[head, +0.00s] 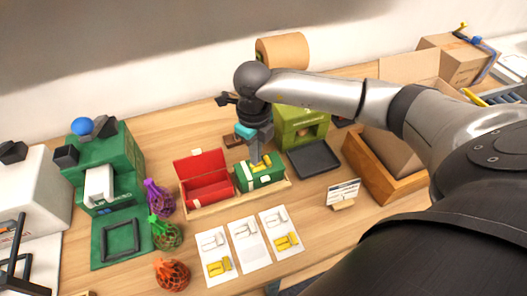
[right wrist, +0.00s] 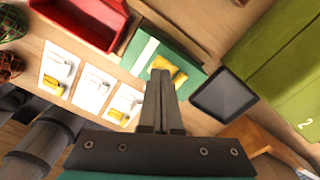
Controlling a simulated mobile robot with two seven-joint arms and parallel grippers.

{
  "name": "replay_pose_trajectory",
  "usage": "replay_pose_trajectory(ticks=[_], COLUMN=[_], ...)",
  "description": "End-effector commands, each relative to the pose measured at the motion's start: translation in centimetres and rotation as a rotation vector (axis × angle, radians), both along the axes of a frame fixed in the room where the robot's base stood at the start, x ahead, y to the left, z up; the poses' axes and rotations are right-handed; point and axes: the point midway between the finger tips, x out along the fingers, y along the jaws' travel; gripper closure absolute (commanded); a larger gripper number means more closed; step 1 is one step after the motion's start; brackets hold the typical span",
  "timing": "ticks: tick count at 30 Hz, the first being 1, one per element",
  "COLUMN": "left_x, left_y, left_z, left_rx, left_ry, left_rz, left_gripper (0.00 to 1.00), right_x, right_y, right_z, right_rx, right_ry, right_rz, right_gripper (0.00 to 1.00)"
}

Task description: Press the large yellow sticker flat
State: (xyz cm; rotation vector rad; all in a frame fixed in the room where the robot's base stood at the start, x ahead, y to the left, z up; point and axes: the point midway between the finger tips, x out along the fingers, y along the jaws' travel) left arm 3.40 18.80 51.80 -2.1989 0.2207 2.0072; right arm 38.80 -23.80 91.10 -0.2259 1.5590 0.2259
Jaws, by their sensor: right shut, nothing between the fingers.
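A large yellow sticker (head: 264,159) lies on the top of the green box (head: 262,180). In the right wrist view the sticker (right wrist: 172,70) looks irregular in outline; I cannot tell whether all its edges lie flat. The green box (right wrist: 143,52) has a white patch beside it. My right gripper (head: 256,160) points down at the green box with its fingers shut and empty. Its fingertips (right wrist: 161,74) overlap the sticker's near edge in the right wrist view; whether they touch is unclear. My left gripper is not in view.
An open red box (head: 205,187) stands left of the green box in a shallow wooden tray (head: 232,202). White cards (head: 248,243) with stickers lie in front. Net bags (head: 167,233) stand left. A dark tray (head: 313,158) and olive box (head: 298,125) are to the right.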

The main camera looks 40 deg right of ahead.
Motion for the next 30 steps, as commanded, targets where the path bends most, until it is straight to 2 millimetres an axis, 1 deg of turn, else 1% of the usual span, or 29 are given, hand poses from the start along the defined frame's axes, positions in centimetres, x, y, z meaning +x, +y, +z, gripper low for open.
replay_pose_trajectory(ticks=[30], left_x=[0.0], left_y=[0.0], left_z=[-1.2], left_rx=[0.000], left_ry=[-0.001], left_rz=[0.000], left_gripper=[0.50], right_x=[0.0], right_y=[0.0], right_z=[-1.5], right_rx=[0.000], right_ry=[0.000], right_rz=[0.000], right_gripper=[1.00])
